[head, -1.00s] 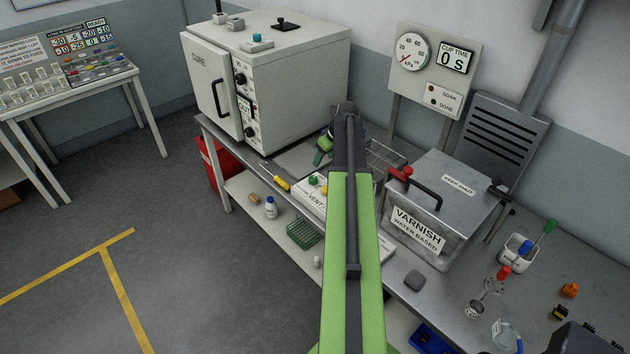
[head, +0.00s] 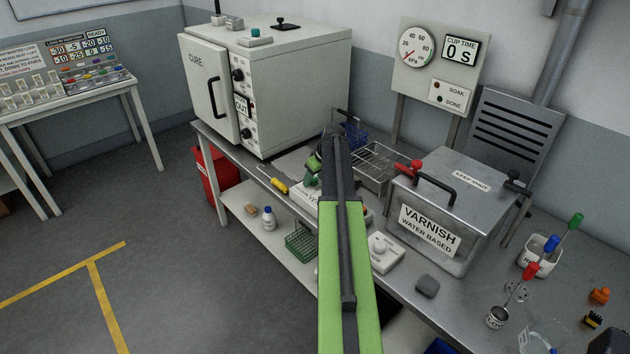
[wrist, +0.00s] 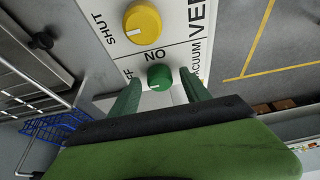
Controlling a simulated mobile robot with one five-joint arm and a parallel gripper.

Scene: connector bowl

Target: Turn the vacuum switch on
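The vacuum switch is a green round knob (wrist: 159,77) on a white panel (wrist: 176,50), with VACUUM and ON lettering beside it and a small pale mark on its edge. A yellow knob (wrist: 142,19) labelled SHUT and VENT sits on the same panel. My gripper (wrist: 160,82) is open, with one green finger on each side of the green knob in the wrist view. I cannot tell whether the fingers touch it. In the head view my gripper (head: 313,170) is over the panel (head: 303,194), and my arm hides part of it.
The curing oven (head: 290,85) stands behind left. A wire rack (head: 378,163) and the varnish tank (head: 455,215) are to the right. A white box with a round knob (head: 383,250) lies near the bench's front edge.

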